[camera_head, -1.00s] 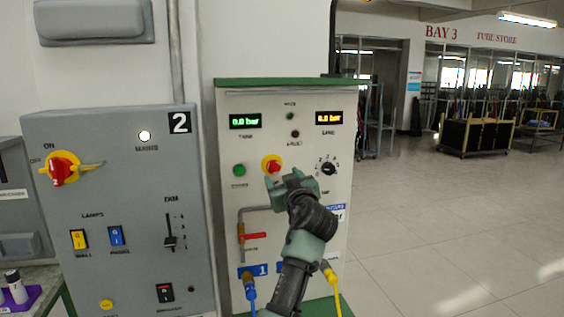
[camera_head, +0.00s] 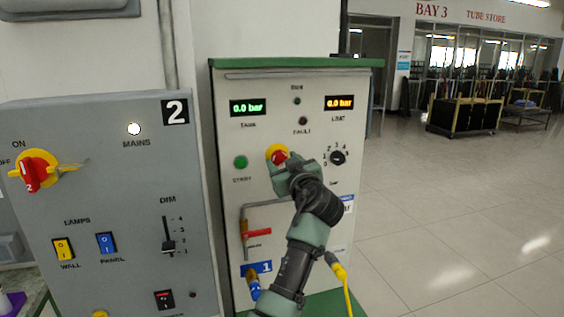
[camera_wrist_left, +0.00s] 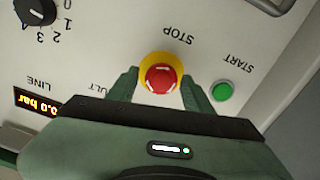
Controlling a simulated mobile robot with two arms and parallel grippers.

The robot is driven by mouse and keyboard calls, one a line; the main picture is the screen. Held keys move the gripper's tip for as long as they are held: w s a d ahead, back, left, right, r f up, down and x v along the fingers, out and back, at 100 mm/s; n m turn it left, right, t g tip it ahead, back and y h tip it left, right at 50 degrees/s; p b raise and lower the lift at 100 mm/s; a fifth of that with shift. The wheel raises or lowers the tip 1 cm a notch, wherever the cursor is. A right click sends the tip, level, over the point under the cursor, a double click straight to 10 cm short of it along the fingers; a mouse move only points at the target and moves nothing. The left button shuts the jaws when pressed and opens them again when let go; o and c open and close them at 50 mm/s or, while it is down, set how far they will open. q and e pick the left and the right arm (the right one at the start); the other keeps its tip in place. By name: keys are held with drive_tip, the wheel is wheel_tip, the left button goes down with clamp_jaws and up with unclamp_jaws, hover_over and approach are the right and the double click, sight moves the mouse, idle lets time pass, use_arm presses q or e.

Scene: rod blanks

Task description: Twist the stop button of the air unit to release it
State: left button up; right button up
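The air unit (camera_head: 225,130) is a cream panel with green edges and two displays reading 0.0 bar. Its stop button (camera_head: 279,157) is a red knob on a yellow ring, and it shows fully in the left wrist view (camera_wrist_left: 160,78). My left gripper (camera_head: 283,166) is at the button in the head view, hiding its lower part. Whether the fingertips touch the panel is unclear. My right gripper is not in view.
The green start button (camera_head: 240,162) is left of the stop button, and a black selector dial (camera_head: 338,157) is right. A red valve handle (camera_head: 257,232) and hoses are below. A grey panel marked 2 (camera_head: 110,190) stands at left. Open floor (camera_head: 470,190) lies right.

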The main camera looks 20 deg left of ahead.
use_arm(q)
drive_tip(key=shift+a, duration=0.15)
clamp_jaws()
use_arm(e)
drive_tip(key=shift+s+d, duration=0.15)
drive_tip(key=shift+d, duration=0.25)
use_arm(q)
drive_tip(key=shift+m, duration=0.3)
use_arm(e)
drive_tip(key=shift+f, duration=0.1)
use_arm(q)
drive_tip(key=shift+s+r+m, duration=0.1)
drive_tip(key=shift+m, duration=0.8)
drive_tip(key=shift+r+m, duration=0.1)
drive_tip(key=shift+m, duration=0.7)
drive_tip(key=shift+a+m, duration=0.1)
drive_tip(key=shift+m, duration=1.7)
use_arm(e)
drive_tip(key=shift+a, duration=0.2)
